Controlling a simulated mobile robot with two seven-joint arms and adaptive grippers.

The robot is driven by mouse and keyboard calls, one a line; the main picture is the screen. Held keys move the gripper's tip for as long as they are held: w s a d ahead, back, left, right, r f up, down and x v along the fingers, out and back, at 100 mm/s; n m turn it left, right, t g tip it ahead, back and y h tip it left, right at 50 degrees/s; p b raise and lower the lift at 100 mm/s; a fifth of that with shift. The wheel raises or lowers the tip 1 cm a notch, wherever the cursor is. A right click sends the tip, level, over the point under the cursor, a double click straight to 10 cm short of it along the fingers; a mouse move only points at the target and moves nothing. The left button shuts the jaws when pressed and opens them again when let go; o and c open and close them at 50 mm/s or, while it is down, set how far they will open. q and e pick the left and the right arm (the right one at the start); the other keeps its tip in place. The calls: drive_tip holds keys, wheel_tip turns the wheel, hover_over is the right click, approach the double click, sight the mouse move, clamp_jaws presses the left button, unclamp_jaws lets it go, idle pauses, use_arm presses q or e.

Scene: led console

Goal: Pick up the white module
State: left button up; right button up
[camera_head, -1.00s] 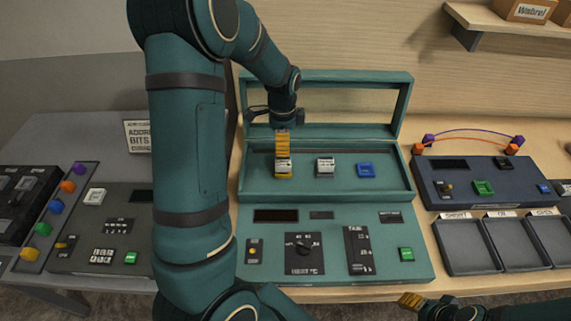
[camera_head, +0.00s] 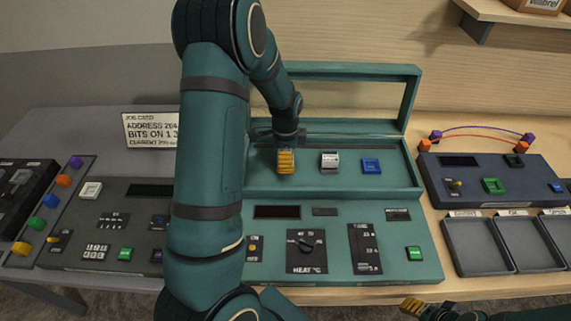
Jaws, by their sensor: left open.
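A second whitish module (camera_head: 330,161) sits upright in the middle of the tray, right of the gripper. A blue module (camera_head: 371,166) sits right of that. My right gripper (camera_head: 413,307) shows only partly at the bottom edge, far from the modules; its opening is unclear.
The teal console's raised frame (camera_head: 412,100) stands behind the tray. A dark blue console (camera_head: 480,170) with a wire arch and grey bins (camera_head: 475,247) lie to the right. A grey console (camera_head: 140,225) and a job card (camera_head: 150,130) are at the left.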

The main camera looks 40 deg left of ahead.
use_arm(q)
drive_tip(key=shift+r, duration=0.1)
drive_tip(key=c, duration=1.3)
drive_tip(key=shift+r, duration=0.1)
